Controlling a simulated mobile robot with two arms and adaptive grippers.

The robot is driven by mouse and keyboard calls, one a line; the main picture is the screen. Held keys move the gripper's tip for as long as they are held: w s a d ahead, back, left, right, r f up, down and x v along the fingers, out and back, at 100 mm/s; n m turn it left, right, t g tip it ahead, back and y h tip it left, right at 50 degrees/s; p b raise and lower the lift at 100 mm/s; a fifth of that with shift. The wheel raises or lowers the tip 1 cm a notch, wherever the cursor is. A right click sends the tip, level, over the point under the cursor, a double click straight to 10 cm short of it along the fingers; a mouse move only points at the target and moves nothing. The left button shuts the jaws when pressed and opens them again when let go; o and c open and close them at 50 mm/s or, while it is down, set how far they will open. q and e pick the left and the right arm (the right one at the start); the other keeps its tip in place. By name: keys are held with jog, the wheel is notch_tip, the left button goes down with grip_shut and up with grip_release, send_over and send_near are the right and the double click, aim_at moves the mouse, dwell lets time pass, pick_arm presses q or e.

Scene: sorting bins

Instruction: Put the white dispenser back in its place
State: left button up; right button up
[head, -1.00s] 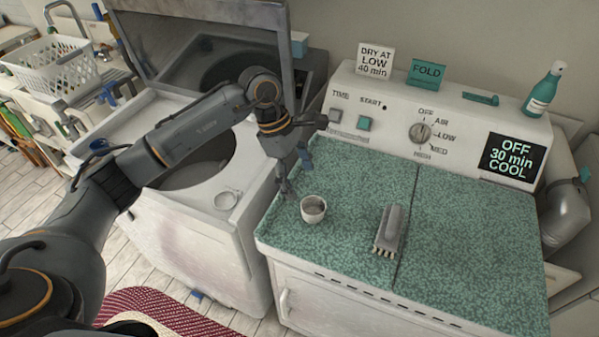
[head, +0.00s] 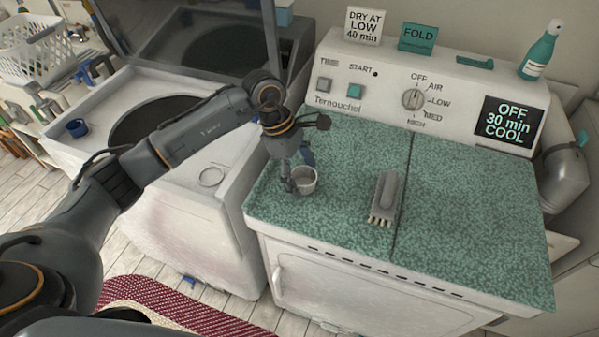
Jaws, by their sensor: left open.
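The white dispenser (head: 305,181), a small cup with a grey inside, stands upright on the speckled green dryer top near its left edge. My left gripper (head: 299,172) is open at the cup, with one finger at its left side and the other behind its rim. I cannot tell whether the fingers touch it. A round ring (head: 212,176) shows on the front right corner of the white washer (head: 180,205). My right gripper is not in view.
A grey brush (head: 385,198) lies right of the dispenser on the dryer top. A blue cup (head: 77,127) stands on the washer's left side. The washer lid (head: 185,40) is raised behind my arm. The dryer top's right half (head: 470,210) is clear.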

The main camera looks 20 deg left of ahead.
pick_arm(q)
jog(key=shift+b, duration=0.35)
dwell(0.7)
jog(key=shift+b, duration=0.35)
dwell(0.5)
jog(key=c, duration=1.4)
jog(key=shift+r+p, duration=1.1)
jog(key=shift+r, duration=2)
